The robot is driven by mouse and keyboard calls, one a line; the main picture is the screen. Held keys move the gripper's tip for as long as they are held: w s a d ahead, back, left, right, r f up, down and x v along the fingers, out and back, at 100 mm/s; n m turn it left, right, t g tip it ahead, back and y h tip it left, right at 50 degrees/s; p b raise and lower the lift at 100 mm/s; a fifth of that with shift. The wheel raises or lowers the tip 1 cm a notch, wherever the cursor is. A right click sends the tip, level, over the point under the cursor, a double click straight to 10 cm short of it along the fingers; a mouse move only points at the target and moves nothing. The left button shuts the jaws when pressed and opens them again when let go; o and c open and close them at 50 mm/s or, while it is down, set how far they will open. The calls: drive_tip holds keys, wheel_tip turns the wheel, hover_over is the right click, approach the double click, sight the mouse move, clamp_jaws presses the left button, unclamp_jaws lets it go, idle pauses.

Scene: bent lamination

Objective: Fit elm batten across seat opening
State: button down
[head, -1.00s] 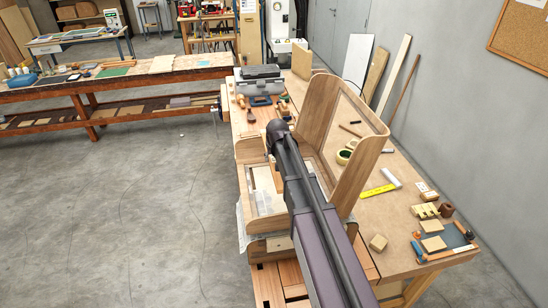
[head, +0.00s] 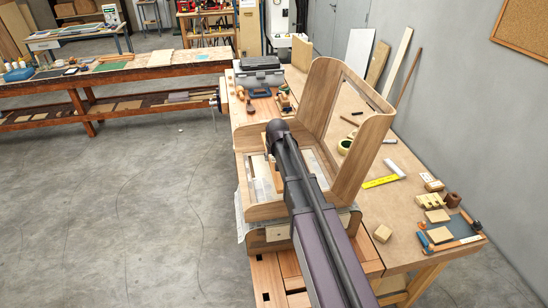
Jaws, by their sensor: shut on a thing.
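The bent-laminated wooden seat (head: 265,212) lies on the bench, with its tall open-framed back (head: 321,90) upright at the right. The seat opening shows pale between the wooden rims, but my arm covers much of it. My gripper (head: 274,138) is at the far end of my dark arm, over the seat, and its fingertips are mostly hidden behind my wrist. A narrow brown strip, which looks like the elm batten (head: 272,170), shows just left of the wrist, over the opening. My gripper appears shut on it. I cannot tell whether the batten touches the rims.
The bench (head: 405,218) holds a yellow square (head: 380,182), a tape roll (head: 344,146), small wood blocks (head: 383,233) and a dark mat with tools at the right. A grey toolbox (head: 260,75) stands at the back. Open floor lies to the left.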

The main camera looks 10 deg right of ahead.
drive_tip(key=shift+f+b, duration=3.35)
drive_tip(key=shift+f, duration=0.25)
drive_tip(key=shift+f+b, duration=0.6)
drive_tip(key=shift+c, duration=0.2)
unclamp_jaws()
drive_tip(key=shift+s+r, duration=0.1)
drive_tip(key=shift+r, duration=0.05)
wheel_tip(320, 180, up, 16)
drive_tip(key=p, duration=1.6)
drive_tip(key=shift+f, duration=0.2)
